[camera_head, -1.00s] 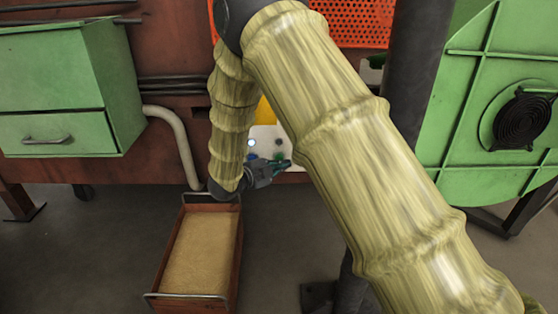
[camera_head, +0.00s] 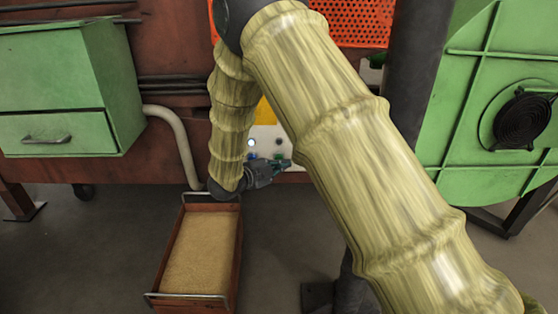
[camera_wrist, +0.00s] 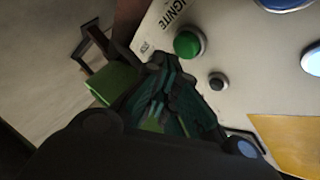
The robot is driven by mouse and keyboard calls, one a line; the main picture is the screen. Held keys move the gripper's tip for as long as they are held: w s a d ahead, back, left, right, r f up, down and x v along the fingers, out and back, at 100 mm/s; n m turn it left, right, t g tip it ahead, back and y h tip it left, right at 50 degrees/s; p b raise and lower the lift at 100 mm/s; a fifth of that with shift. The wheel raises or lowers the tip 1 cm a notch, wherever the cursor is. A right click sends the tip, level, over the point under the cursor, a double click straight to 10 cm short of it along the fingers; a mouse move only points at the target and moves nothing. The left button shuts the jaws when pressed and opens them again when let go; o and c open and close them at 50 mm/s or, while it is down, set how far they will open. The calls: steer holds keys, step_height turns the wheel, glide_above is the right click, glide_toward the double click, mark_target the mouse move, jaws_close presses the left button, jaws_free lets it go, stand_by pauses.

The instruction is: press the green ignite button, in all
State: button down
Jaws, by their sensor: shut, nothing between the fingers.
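The green ignite button (camera_wrist: 188,44) is on a pale panel (camera_wrist: 240,80) in the wrist view, beside the printed word IGNITE. My gripper (camera_wrist: 160,66) is shut and empty, its fingertips just below and left of the button in that picture. I cannot tell whether they touch it. In the head view my gripper (camera_head: 288,163) is in front of the panel (camera_head: 266,133), which my arm partly hides. A small green spot shows there just above the fingers, too small to make out clearly.
Near the green button are a small black knob (camera_wrist: 217,81), a white button (camera_wrist: 312,61) and a blue one (camera_wrist: 285,3). A yellow plate (camera_wrist: 290,143) is at lower right. A sand-filled tray (camera_head: 236,262) stands below my gripper. Green cabinets (camera_head: 50,75) are at left.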

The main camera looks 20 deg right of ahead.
steer(key=shift+w, duration=0.1)
stand_by(0.3)
steer(key=shift+w+d+p, duration=0.1)
steer(key=shift+w+p, duration=0.25)
steer(key=shift+w+d, duration=0.1)
steer(key=shift+w, duration=0.25)
stand_by(0.9)
steer(key=shift+s, duration=0.1)
steer(key=shift+s+a+p, duration=0.2)
steer(key=shift+s+p, duration=0.35)
steer(key=shift+s, duration=0.15)
steer(key=s+p, duration=0.1)
steer(key=s, duration=0.1)
steer(key=s+a+p, duration=0.1)
steer(key=s, duration=0.1)
steer(key=shift+s+a, duration=0.2)
steer(key=shift+s, duration=0.2)
stand_by(0.4)
stand_by(0.4)
